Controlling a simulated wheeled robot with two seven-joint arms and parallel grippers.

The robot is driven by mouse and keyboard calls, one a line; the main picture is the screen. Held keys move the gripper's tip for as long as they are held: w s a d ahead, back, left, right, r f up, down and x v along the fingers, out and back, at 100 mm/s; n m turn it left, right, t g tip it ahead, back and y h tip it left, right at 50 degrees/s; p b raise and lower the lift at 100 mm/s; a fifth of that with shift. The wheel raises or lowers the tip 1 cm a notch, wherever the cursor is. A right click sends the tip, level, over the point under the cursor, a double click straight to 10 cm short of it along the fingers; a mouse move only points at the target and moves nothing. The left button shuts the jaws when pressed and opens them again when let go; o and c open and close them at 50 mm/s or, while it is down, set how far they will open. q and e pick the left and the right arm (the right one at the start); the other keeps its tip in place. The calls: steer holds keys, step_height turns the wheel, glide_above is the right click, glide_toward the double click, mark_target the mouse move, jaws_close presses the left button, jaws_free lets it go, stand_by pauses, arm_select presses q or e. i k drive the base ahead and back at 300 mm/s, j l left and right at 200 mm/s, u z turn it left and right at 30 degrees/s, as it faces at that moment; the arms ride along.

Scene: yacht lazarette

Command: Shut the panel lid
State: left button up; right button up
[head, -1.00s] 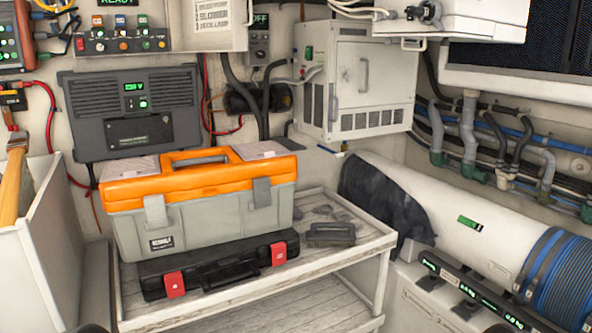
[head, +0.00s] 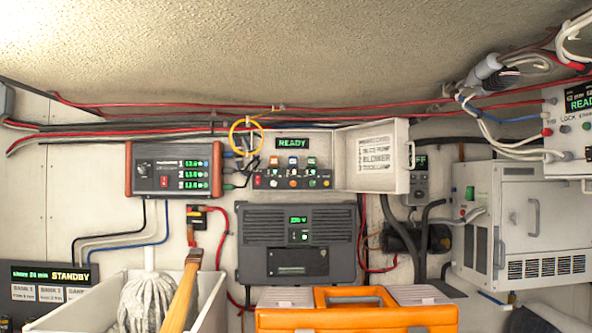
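The panel lid (head: 372,161) is a cream-white door with a printed label list on its inner face, including the word BLOWER. It stands open, swung out to the right of the small switch panel (head: 292,182). The panel has a row of coloured switches and a green READY display (head: 292,143) above them. Neither of my grippers is in the head view.
An orange-topped toolbox (head: 356,312) stands below, in front of the grey inverter (head: 298,243). A white bin (head: 212,300) with a mop (head: 146,302) and wooden handle is at lower left. A white cabinet (head: 522,226) is at right. Cables run along the wall.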

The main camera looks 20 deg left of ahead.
mark_target(372, 157)
steer(key=i+l, duration=0.15)
steer(key=l, duration=0.2)
steer(key=i+l+u, duration=0.1)
steer(key=l, duration=0.25)
steer(key=i+l, duration=0.2)
steer(key=l, duration=0.15)
steer(key=i+l+u, duration=0.1)
steer(key=l, duration=0.25)
steer(key=i+l, duration=0.2)
steer(key=l, duration=0.15)
steer(key=i+l+u, duration=0.1)
steer(key=l, duration=0.25)
